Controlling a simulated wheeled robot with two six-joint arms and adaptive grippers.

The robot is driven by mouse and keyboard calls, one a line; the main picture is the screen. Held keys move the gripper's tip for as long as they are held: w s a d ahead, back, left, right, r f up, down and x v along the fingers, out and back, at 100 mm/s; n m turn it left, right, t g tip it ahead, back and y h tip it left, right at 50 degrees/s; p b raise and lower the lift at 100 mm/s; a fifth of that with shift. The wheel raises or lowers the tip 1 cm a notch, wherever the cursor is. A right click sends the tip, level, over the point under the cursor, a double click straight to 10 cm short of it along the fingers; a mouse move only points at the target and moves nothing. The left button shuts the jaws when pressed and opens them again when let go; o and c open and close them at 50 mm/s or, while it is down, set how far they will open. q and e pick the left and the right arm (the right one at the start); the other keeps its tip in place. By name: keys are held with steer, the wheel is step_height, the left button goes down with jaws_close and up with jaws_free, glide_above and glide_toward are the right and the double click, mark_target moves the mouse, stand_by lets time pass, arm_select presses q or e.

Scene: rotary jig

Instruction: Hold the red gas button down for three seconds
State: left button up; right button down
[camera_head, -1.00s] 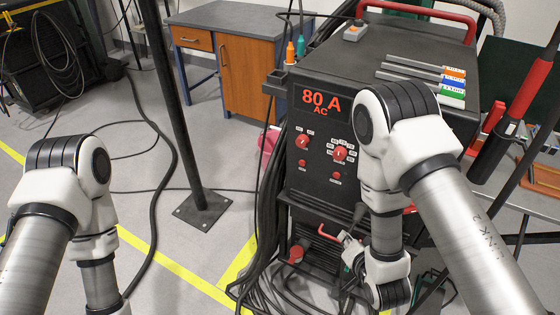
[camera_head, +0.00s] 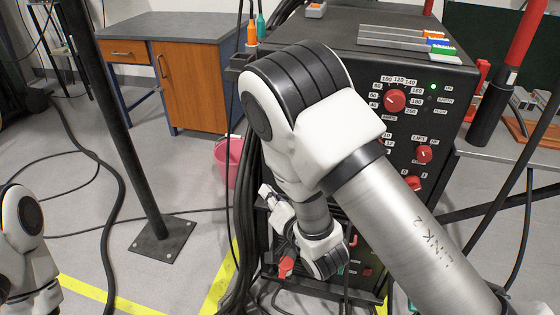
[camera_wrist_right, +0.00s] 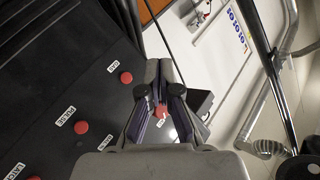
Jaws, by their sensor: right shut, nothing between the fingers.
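The red gas button (camera_wrist_right: 126,77) shows in the right wrist view, on the dark panel left of my fingers, with a small white GAS label. My right gripper (camera_wrist_right: 162,68) is shut and empty. Its fingers are to the right of the gas button in the picture, with a visible gap. Another red button (camera_wrist_right: 162,113) shows between the finger linkages, its label mostly hidden. In the head view my right gripper (camera_head: 271,198) is small, low by the left side of the black welding machine (camera_head: 432,128). My right arm hides the gas button there. My left gripper is out of view.
In the right wrist view, the pulse button (camera_wrist_right: 81,127) is lower left of the gas button. Red knobs (camera_head: 395,101) sit on the machine's front. Dark cables hang at its left, near a pink bucket (camera_head: 229,160). A black post (camera_head: 125,130) stands left.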

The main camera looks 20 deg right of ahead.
steer(key=w+d+b, duration=0.1)
steer(key=w+d, duration=0.4)
steer(key=w, duration=0.2)
stand_by(0.3)
steer(key=shift+w+d, duration=0.1)
steer(key=shift+w, duration=0.1)
stand_by(1.0)
steer(key=shift+w+d, duration=0.15)
steer(key=shift+w, duration=0.1)
steer(key=shift+w+d, duration=0.25)
steer(key=shift+w, duration=0.05)
stand_by(0.7)
stand_by(3.0)
steer(key=shift+s+a, duration=0.5)
steer(key=shift+s, duration=0.15)
